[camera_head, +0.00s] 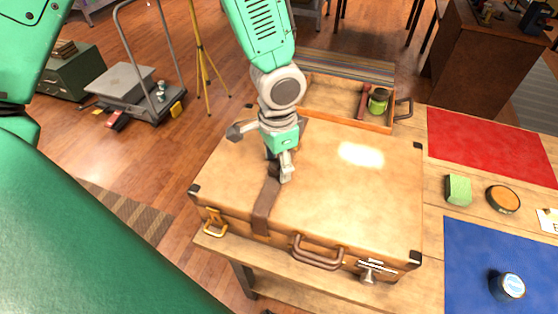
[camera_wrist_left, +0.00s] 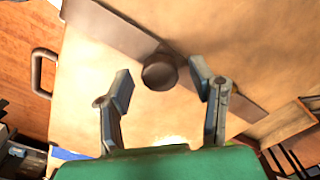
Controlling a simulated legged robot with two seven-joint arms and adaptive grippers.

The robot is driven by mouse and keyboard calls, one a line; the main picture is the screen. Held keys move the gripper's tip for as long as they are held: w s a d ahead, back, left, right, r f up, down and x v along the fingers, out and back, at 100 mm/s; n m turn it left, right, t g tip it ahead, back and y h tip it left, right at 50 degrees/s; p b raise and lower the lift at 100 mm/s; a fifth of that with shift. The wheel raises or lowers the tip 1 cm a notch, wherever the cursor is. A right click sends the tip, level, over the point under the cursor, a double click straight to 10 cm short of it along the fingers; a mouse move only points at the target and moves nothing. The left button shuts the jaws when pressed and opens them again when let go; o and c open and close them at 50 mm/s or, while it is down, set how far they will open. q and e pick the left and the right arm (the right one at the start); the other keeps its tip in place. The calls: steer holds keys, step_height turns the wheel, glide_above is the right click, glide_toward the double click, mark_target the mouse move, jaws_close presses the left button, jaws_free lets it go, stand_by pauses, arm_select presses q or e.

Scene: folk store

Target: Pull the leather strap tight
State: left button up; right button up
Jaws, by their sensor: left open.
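A tan leather suitcase (camera_head: 345,195) lies closed on the wooden table. A dark brown leather strap (camera_head: 265,205) runs over its lid and down the front side. My left gripper (camera_head: 287,178) is just above the lid at the strap, pointing down. In the left wrist view the gripper (camera_wrist_left: 161,82) is open, its two fingers apart. A dark round knob (camera_wrist_left: 159,73) on the strap (camera_wrist_left: 112,28) shows between the fingertips. I cannot tell whether the fingers touch it. The gripper hides part of the strap in the head view. My right gripper is not in view.
A brown handle (camera_head: 318,255) and a brass clasp (camera_head: 215,222) are on the suitcase front. An open wooden tray (camera_head: 330,92) with a green jar (camera_head: 378,101) stands behind. A red mat (camera_head: 490,140), a blue mat (camera_head: 470,255), a green block (camera_head: 458,190) and a round tin (camera_head: 503,199) lie right.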

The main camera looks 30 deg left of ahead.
arm_select(q)
step_height(320, 180, up, 12)
stand_by(0.5)
steer(key=shift+f, duration=0.15)
stand_by(0.6)
